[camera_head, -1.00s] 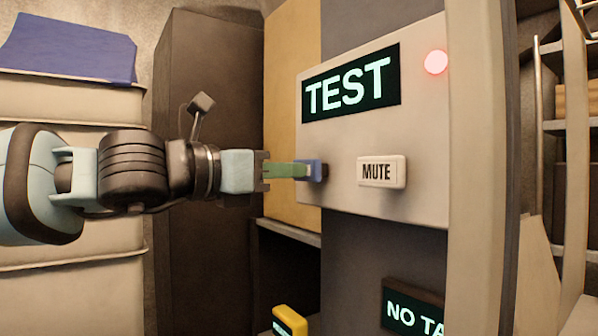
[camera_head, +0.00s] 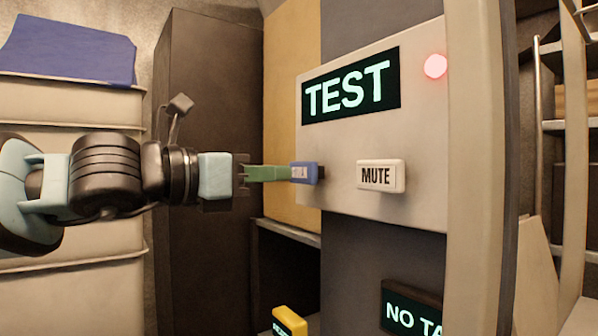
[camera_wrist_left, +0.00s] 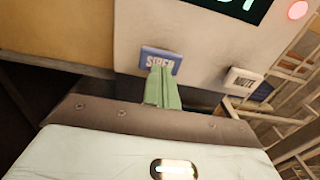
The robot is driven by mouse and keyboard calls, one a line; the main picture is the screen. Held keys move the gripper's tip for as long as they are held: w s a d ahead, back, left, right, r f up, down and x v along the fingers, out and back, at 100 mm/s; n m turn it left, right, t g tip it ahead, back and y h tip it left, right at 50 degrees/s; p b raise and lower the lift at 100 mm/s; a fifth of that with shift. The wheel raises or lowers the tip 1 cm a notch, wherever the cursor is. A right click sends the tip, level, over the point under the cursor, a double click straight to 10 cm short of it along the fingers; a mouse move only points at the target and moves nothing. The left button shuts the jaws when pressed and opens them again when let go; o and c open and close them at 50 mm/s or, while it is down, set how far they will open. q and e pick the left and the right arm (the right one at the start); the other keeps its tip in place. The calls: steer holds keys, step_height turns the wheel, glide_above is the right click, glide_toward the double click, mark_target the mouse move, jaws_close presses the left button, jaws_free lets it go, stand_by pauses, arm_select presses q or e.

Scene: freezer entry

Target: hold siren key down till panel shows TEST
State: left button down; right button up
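The pale panel (camera_head: 430,140) carries a dark screen (camera_head: 392,93) that reads TEST in pale green letters. The blue siren key (camera_head: 313,170) stands out from the panel's left part; it also shows in the left wrist view (camera_wrist_left: 174,57), its label partly covered by my fingers. My left gripper (camera_head: 284,173) comes in from the left, its green fingers closed together and pointing at the key's face. The fingertips are at or just off the key; I cannot tell whether they touch. The fingers also show in the left wrist view (camera_wrist_left: 161,80). My right gripper is not in view.
A white MUTE key (camera_head: 380,176) sits right of the siren key. A red lamp (camera_head: 436,66) is lit at upper right. Below are a dark NO TA... sign (camera_head: 412,308), partly cut off, and a yellow-framed device (camera_head: 290,320). Shelving stands at far right.

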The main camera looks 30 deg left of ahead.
arm_select(q)
steer(key=p+v, duration=0.1)
steer(key=v, duration=0.3)
steer(key=shift+s+a, duration=0.1)
steer(key=shift+s, duration=0.1)
stand_by(0.5)
